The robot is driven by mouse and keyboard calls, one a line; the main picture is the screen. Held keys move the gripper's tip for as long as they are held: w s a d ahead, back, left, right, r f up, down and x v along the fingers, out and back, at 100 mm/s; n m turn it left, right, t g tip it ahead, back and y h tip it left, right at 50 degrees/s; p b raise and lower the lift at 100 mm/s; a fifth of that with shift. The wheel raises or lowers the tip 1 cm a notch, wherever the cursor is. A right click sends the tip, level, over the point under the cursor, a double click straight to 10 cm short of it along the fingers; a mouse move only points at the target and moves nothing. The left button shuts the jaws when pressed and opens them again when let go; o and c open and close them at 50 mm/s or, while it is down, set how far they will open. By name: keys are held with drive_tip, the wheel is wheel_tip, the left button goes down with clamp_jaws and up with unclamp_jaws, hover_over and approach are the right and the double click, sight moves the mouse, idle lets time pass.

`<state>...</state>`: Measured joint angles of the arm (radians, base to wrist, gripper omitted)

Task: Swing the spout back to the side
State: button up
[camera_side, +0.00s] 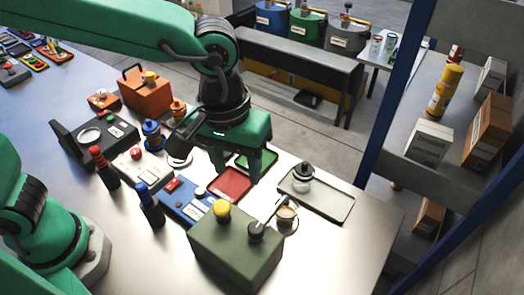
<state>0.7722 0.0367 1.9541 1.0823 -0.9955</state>
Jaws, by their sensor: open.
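A dark spout (272,216) extends from a black knob (256,231) on top of the olive-green container (235,250). It points up and right, toward a small cup (286,217) standing close beside the container; the spout's end appears to be over or near the cup's rim. A yellow cap (221,211) is on the container's top left. My green gripper (237,176) points down with its fingers apart and empty. It is above the area of the red tray (231,184), behind the container in the picture, and clear of the spout.
A grey tray (325,205) holding a small black-capped jar (302,178) is right of the cup. A blue box (187,204) and dark bottles with red (104,168) and blue (150,205) tops stand left of the container. The table's front right is bare.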

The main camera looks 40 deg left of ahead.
hover_over(255, 227)
wheel_tip(255, 227, down, 2)
drive_tip(key=shift+d+f+g+y, duration=0.1)
drive_tip(key=shift+g+y, duration=0.2)
drive_tip(key=shift+f, duration=3.85)
drive_tip(key=shift+c, duration=0.2)
clamp_jaws()
